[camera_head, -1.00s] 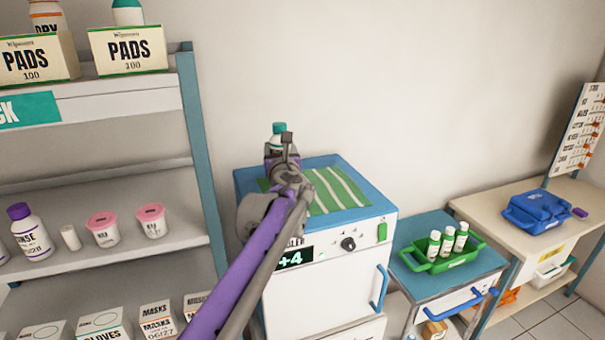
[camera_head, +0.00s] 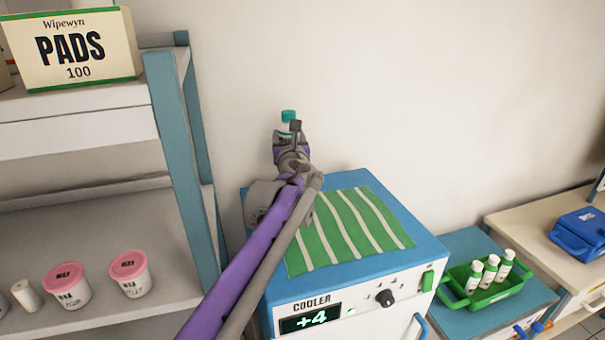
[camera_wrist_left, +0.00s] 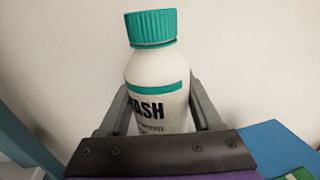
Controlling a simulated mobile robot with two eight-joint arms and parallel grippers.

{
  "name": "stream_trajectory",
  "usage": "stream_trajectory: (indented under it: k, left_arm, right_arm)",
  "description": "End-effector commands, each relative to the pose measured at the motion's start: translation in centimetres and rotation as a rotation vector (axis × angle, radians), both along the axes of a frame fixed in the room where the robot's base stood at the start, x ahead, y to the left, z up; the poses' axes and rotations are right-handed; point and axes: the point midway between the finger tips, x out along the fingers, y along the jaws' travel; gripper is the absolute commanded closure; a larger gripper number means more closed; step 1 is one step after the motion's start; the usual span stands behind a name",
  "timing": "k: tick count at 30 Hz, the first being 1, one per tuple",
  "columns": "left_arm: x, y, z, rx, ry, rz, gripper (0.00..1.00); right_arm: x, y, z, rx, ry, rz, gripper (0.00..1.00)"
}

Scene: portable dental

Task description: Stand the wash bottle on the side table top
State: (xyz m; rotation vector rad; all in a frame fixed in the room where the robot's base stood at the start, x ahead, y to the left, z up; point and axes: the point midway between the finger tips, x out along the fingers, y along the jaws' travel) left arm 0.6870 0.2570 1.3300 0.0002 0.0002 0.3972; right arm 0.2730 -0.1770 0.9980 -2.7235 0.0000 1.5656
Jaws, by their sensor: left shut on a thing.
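The white wash bottle (camera_wrist_left: 157,75) with a teal cap and teal band stands nearly upright between the fingers of my left gripper (camera_wrist_left: 158,100) in the left wrist view. The gripper is shut on it. In the head view only the bottle's teal cap (camera_head: 288,116) shows clearly above my left gripper (camera_head: 291,138); the arm hides the rest. The bottle is held near the wall, at the back left of the cooler. A low blue-topped table (camera_head: 478,244) and a beige table (camera_head: 520,218) stand to the right. My right gripper is out of view.
The cooler (camera_head: 400,212) has a green striped cloth (camera_head: 345,232) on its blue top. A green tray (camera_head: 462,274) with small bottles sits on the blue-topped table. A blue case (camera_head: 582,232) sits on the beige table. A shelf post (camera_head: 180,170) stands close left.

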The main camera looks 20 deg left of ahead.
Motion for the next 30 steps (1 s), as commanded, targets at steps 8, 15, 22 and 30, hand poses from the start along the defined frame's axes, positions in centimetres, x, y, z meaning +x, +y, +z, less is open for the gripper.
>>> stream_trajectory:
  k: [8,15,22,30]
  left_arm:
    - [0.0,0.0,-3.3,0.001,0.000,0.001,1.00]
    - [0.0,0.0,-6.0,0.000,0.000,0.001,1.00]
    - [0.0,0.0,-6.0,0.000,-0.001,0.001,1.00]
    - [0.0,0.0,-6.3,0.000,0.000,0.000,0.09]
  right_arm:
    - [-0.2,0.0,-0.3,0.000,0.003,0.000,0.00]
    - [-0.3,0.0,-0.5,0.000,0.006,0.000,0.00]
    - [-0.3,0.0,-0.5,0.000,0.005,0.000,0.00]
    - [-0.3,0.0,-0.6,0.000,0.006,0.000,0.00]
